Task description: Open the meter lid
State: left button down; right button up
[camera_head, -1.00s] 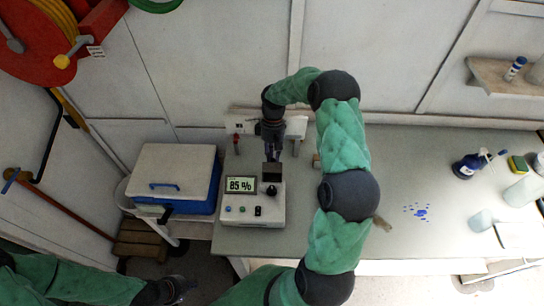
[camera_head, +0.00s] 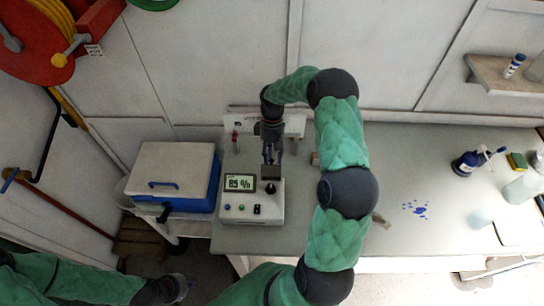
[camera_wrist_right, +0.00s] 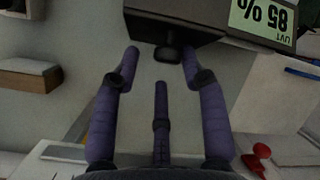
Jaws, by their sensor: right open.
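The meter (camera_head: 252,208) is a pale box on the table with a lit display (camera_head: 240,183) reading 85 %. A small square lid (camera_head: 271,172) stands at its upper right; how far it is open is unclear. In the right wrist view the lid's dark block (camera_wrist_right: 190,22) is at the top, with a dark knob (camera_wrist_right: 168,50) pointing toward me. My right gripper (camera_head: 271,158) is just behind the lid; in the wrist view its fingers (camera_wrist_right: 160,68) are spread, empty, around the knob. My left gripper (camera_head: 182,287) is low at the left, its fingers unclear.
A blue cooler box (camera_head: 172,180) with a white top stands left of the meter. Behind the meter is a white panel with a red part (camera_head: 235,135). The table's middle right is mostly clear.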

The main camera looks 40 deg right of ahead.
jog(key=v, duration=1.1)
jog(key=shift+r, duration=0.35)
